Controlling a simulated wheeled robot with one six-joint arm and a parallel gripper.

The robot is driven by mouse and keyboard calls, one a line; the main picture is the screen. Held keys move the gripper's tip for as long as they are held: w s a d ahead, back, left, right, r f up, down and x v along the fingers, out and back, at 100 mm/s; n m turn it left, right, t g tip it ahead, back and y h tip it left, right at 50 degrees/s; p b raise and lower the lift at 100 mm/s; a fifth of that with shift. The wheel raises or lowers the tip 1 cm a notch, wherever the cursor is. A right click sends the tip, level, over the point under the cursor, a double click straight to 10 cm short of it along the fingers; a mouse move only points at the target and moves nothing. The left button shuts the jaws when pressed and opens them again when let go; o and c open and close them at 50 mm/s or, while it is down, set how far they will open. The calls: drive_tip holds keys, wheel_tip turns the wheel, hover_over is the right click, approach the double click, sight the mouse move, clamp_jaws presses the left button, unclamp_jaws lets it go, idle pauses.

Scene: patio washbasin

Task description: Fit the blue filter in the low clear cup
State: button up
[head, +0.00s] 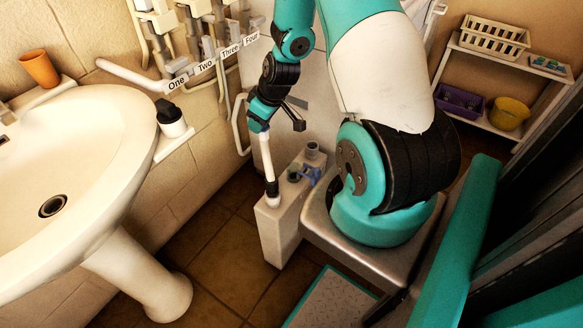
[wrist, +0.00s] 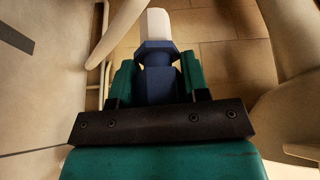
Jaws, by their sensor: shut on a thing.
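My gripper (head: 259,127) is shut on a dark blue piece with a white end, which I take as the blue filter (wrist: 158,88). In the wrist view the blue body sits between the two green fingers and its white end points away from me. In the head view a long white tube (head: 266,158) runs down below my gripper toward a narrow pale caddy (head: 281,232). A dark collar and white end show at its bottom; I cannot tell whether it touches the caddy. I cannot clearly make out the low clear cup.
Pipes and fittings behind a label strip (head: 212,62) reading One to Four line the wall. A washbasin (head: 105,130) stands left, beside a black-topped white container (head: 172,122). The caddy holds a blue item (head: 311,175) and a grey cylinder (head: 312,151). Shelves (head: 488,58) stand at right.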

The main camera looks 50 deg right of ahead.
drive_tip(key=n+b, duration=0.2)
drive_tip(key=b, duration=1)
hover_over(289, 166)
drive_tip(key=s, duration=0.1)
wheel_tip(289, 166, down, 14)
drive_tip(key=f, duration=0.1)
drive_tip(key=shift+y, duration=0.3)
wheel_tip(289, 166, down, 5)
drive_tip(key=b, duration=0.4)
drive_tip(key=shift+b, duration=0.35)
drive_tip(key=shift+s, duration=0.2)
drive_tip(key=shift+f, duration=0.4)
drive_tip(key=o, duration=0.6)
drive_tip(key=shift+o, duration=0.2)
drive_tip(key=shift+r, duration=0.1)
drive_tip(key=p+v, duration=0.8)
drive_tip(key=v, duration=0.3)
